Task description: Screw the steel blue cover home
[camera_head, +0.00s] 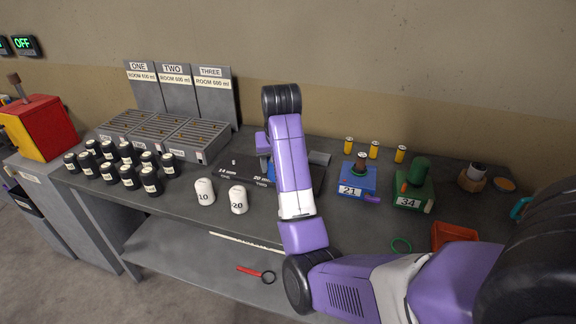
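My purple arm reaches over the bench, its wrist above a dark plate (243,172) with printed millimetre labels. A small purple part of my gripper (262,142) shows left of the forearm; the fingers are hidden behind it. A small blue piece (271,172) shows at the forearm's left edge, over the plate. It may be the steel blue cover, but most of it is hidden, so I cannot tell whether it is held or seated.
Right are a blue box marked 21 (357,182), a green one marked 34 (413,193), yellow cylinders (374,150) and an orange tray (455,236).

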